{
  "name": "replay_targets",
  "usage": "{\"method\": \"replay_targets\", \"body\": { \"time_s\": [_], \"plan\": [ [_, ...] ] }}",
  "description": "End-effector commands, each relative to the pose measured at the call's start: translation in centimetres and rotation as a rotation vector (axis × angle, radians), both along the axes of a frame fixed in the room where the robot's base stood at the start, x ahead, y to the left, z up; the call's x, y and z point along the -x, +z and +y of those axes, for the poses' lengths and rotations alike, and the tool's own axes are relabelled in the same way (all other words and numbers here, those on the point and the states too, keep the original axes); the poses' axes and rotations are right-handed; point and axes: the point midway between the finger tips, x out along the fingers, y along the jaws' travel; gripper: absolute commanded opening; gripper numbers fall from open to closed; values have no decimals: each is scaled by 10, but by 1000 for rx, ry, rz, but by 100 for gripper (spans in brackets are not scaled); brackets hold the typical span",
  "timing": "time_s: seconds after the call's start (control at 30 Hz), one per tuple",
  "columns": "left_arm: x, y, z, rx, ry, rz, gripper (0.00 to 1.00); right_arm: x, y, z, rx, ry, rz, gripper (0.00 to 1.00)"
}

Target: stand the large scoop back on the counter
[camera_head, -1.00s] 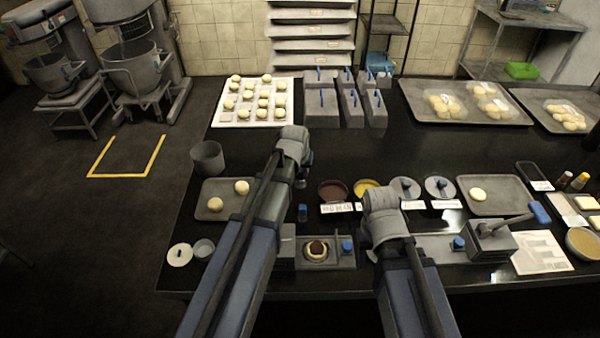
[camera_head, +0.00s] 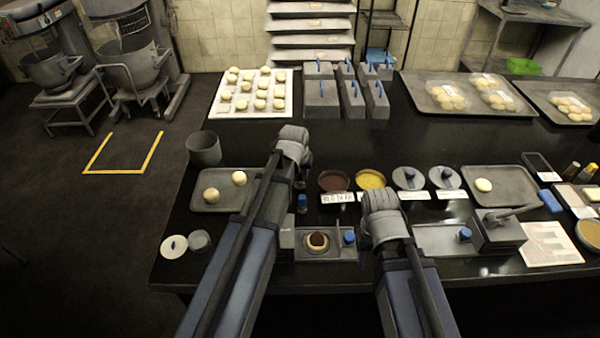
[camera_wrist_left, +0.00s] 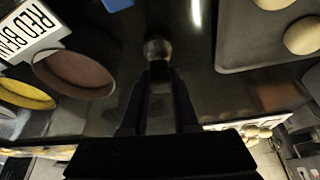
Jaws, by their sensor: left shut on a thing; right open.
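My left gripper (camera_head: 292,150) is over the middle of the counter, between the dough tray and the red-bean bowl. Its fingers point away from the head camera and are hidden there. In the left wrist view the fingers (camera_wrist_left: 158,70) are closed together on a small grey rounded thing, probably the large scoop (camera_wrist_left: 157,47). Most of it is hidden, so I cannot tell whether it touches the counter.
The red-bean bowl (camera_head: 333,181) and yellow bowl (camera_head: 370,179) sit right of my left gripper. A tray with two dough balls (camera_head: 205,204) and a grey bin (camera_head: 204,148) are at left. Dark counter (camera_head: 440,145) behind the bowls is clear.

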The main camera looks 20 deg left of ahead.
Motion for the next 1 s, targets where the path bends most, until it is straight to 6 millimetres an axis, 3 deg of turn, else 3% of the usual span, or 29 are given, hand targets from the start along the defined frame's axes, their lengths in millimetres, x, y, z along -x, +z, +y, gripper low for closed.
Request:
{"method": "replay_targets", "body": {
  "time_s": [1.0],
  "plan": [
    [0, -9, 0, 0, 0, 0, 0, 0, -9, 0, 0, 0, 0, 50]
  ]
}}
